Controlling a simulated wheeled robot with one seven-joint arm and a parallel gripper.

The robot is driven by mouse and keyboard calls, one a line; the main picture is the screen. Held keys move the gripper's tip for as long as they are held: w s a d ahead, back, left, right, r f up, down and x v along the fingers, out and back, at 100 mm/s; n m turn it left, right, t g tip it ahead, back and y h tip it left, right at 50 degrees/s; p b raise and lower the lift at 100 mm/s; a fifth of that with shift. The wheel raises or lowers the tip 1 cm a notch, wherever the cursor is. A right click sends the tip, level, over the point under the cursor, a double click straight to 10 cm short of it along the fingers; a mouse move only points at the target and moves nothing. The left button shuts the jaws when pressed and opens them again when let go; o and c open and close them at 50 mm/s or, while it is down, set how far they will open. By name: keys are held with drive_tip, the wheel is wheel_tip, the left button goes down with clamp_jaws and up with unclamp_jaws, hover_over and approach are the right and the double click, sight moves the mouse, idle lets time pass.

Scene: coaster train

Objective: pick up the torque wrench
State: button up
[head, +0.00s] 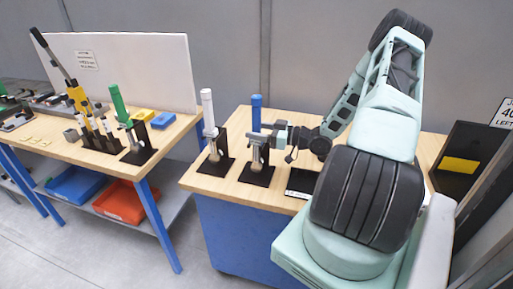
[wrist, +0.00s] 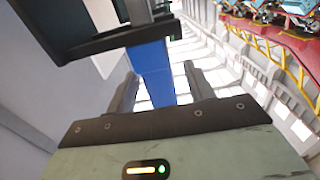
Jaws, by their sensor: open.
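An upright tool with a blue handle (head: 256,112) and a metal head stands in a black holder (head: 258,175) on the wood-topped bench. My gripper (head: 268,137) is at this tool, below its blue handle, coming from the right. In the wrist view the blue shaft (wrist: 152,82) runs between my two open fingers (wrist: 160,74), with no clear contact. Similar tools stand nearby, one with a white handle (head: 207,108) to the left and one with a green handle (head: 119,103) on the other table. No readable label shows which one is the torque wrench.
The left table (head: 75,150) holds a tall black-and-yellow tool (head: 57,58), a yellow block (head: 142,114) and a blue block (head: 163,119). Blue and orange bins (head: 120,202) sit on its shelf. A black panel (head: 462,150) stands at the right. My arm hides the bench's right part.

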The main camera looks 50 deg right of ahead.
drive_tip(key=shift+x, duration=1.1)
clamp_jaws()
drive_tip(key=shift+r, duration=0.1)
idle(0.5)
